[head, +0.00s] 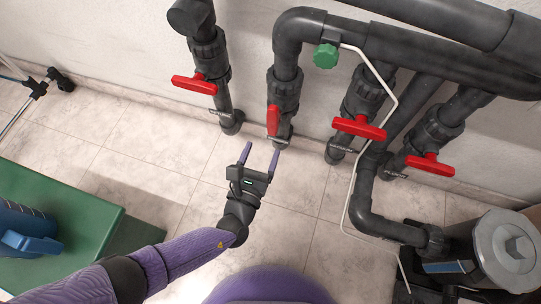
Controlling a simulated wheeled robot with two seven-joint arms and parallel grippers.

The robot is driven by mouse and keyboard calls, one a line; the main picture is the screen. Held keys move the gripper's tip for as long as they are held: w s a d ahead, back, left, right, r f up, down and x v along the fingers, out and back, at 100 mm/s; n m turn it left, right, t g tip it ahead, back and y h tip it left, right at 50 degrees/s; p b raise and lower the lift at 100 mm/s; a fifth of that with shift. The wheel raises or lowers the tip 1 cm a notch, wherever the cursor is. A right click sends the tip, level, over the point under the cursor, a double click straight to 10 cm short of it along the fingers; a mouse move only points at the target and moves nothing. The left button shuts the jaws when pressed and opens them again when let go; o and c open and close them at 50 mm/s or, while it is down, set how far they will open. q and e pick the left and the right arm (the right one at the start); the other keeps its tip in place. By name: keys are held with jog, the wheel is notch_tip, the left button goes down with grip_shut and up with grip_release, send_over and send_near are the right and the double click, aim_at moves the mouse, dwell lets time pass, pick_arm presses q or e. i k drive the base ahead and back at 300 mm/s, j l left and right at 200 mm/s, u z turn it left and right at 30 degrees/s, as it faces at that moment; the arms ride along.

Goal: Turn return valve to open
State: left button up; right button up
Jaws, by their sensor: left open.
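Several dark grey pipes carry valves with red handles. The far-left handle (194,84), the third handle (359,127) and the far-right handle (430,165) lie across their pipes. The second handle (273,119) lies along its pipe. Small tags sit by the valves, but I cannot read them, so I cannot tell which is the return valve. My left gripper (259,155) is open and empty, its two purple-grey fingers pointing up the picture, just below the second handle and apart from it. My right gripper is not in view.
A green box (70,212) with a blue container (28,232) stands at the left. A pump with a grey round cap (506,245) is at the lower right. A thin white tube (352,185) hangs in front of the right pipes. Tiled floor (140,150) is free between.

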aim_at(197, 83)
jog(key=k+j, duration=0.2)
jog(key=k, duration=0.3)
jog(key=k+j, duration=0.25)
jog(key=k, duration=0.25)
